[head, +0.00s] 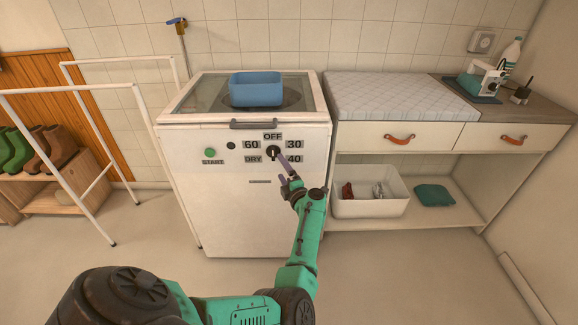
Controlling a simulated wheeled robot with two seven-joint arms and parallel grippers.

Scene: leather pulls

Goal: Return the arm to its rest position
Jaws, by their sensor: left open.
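My left arm comes in from the lower left and bends up toward the front of the white washing machine (215,205). My left gripper (284,170) is open, with its fingers pointing at the machine's front panel. One finger lies just below and to the right of the black dial (273,152); I cannot tell whether it touches the dial. The dial sits among the labels OFF, 60, 30, DRY and 40, and its exact setting is too small to read. A green START button (210,152) is on the panel's left. My right gripper is not in view.
A blue bin (256,89) stands on the machine's lid. A white drying rack (140,110) stands close on the left. On the right, a counter has two drawers with leather pulls (399,139); a white crate (370,207) is on its lower shelf. The floor in front is clear.

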